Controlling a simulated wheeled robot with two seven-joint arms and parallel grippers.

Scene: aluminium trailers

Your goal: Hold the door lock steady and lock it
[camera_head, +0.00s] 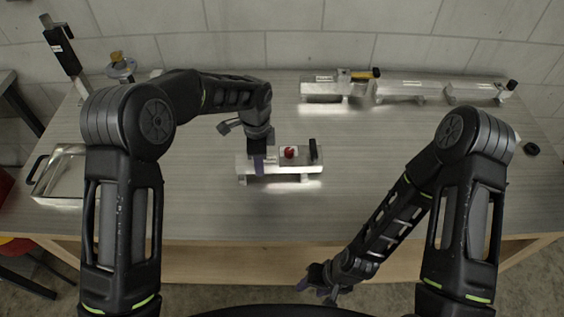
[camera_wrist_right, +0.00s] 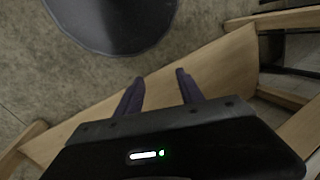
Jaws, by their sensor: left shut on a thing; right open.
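The door lock (camera_head: 306,171) is a silver, box-like piece lying on the grey table, with a red round part (camera_head: 291,152) and an upright black handle (camera_head: 313,149) on top. My left gripper (camera_head: 259,166) points down at the lock's left part and is shut on it; its purple fingers hide some of that end. My right gripper (camera_head: 322,285) is low, in front of the table's front edge, away from the lock. In the right wrist view its two purple fingers (camera_wrist_right: 160,92) are apart with nothing between them.
More aluminium trailer pieces (camera_head: 405,88) stand in a row at the back right. A metal tray (camera_head: 62,180) with a black handle lies at the left. A black round object (camera_head: 531,149) is at the right edge. The table (camera_head: 400,140) is clear right of the lock.

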